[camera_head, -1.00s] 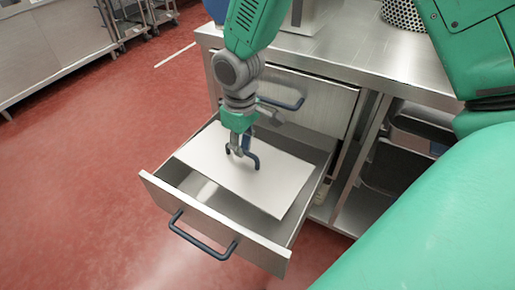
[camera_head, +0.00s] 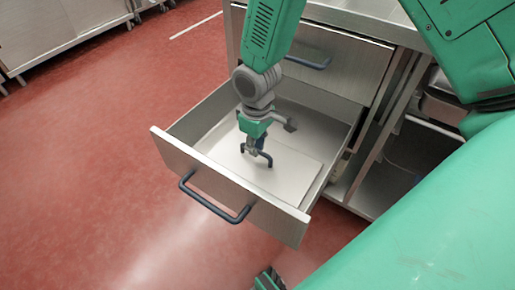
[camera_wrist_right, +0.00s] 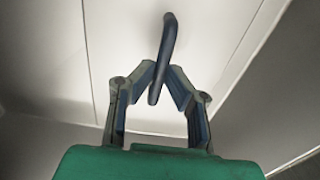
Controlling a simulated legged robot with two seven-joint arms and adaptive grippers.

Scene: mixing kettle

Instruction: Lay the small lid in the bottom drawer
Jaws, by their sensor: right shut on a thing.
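The small lid (camera_head: 292,172) is a flat pale plate with a dark blue loop handle (camera_head: 268,158). It is inside the pulled-out bottom drawer (camera_head: 170,152), within the drawer walls and near its floor; I cannot tell if it rests fully on the floor. My right gripper (camera_head: 254,150) reaches down from above and is shut on the lid's handle. In the right wrist view, the fingertips (camera_wrist_right: 162,80) close around the lower part of the handle (camera_wrist_right: 167,45), with the pale lid (camera_wrist_right: 120,60) beneath. My left gripper does not show.
The drawer's front has a dark bar handle (camera_head: 215,202). Above it is a closed drawer with a blue handle (camera_head: 305,62). Open shelves (camera_head: 395,160) stand to the right. Red floor (camera_head: 80,160) is clear to the left.

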